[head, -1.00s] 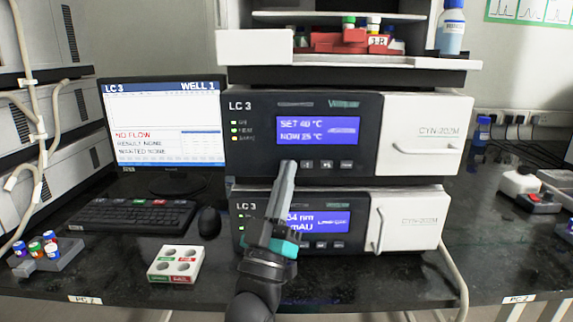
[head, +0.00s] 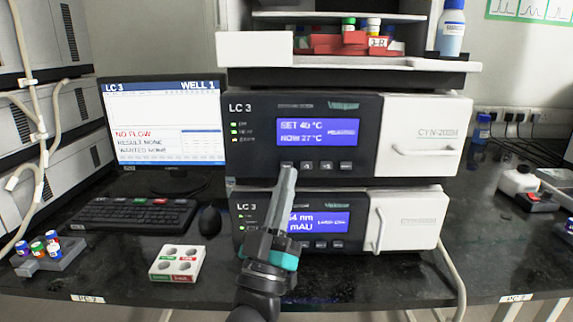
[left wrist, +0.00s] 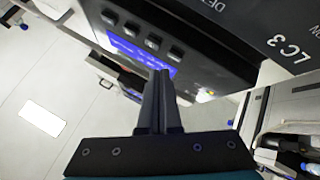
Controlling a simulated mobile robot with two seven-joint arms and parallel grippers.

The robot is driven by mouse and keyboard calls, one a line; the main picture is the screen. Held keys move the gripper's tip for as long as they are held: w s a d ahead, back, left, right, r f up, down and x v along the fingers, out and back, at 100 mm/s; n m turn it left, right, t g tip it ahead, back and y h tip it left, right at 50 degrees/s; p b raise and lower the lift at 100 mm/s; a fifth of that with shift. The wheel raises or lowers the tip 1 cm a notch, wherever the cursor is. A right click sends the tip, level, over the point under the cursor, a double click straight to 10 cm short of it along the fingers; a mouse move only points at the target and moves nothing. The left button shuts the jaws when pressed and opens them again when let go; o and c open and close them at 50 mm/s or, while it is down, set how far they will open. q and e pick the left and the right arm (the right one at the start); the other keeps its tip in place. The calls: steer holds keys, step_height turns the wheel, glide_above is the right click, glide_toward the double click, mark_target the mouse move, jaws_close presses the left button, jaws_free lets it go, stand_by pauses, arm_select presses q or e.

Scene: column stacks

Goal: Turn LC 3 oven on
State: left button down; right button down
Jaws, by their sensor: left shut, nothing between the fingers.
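The LC 3 oven (head: 300,99) is the upper dark-fronted unit in the head view. Its lit blue screen (head: 318,131) reads SET 40 °C and NOW 27 °C. Small lights (head: 234,132) glow left of the screen, green and orange. A row of buttons sits below the screen; its leftmost button (head: 287,166) shows just at my fingertips. My left gripper (head: 287,172) is shut and empty, pointing up at that button; I cannot tell whether it touches. In the left wrist view the shut fingers (left wrist: 162,75) are near a dark panel with several buttons (left wrist: 153,42). My right gripper is not in view.
A lower LC 3 unit (head: 300,249) with a blue screen stands directly under the oven, behind my arm. A monitor (head: 165,120), keyboard (head: 130,214), mouse (head: 209,220) and white vial block (head: 177,262) are on the left. A bottle (head: 451,30) stands on top.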

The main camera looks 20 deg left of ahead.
arm_select(q)
steer(key=s, duration=0.2)
steer(key=s+d+p, duration=0.1)
steer(key=s, duration=0.1)
steer(key=shift+s+d+p, duration=0.15)
steer(key=shift+s+p, duration=0.05)
steer(key=shift+p, duration=0.1)
stand_by(0.4)
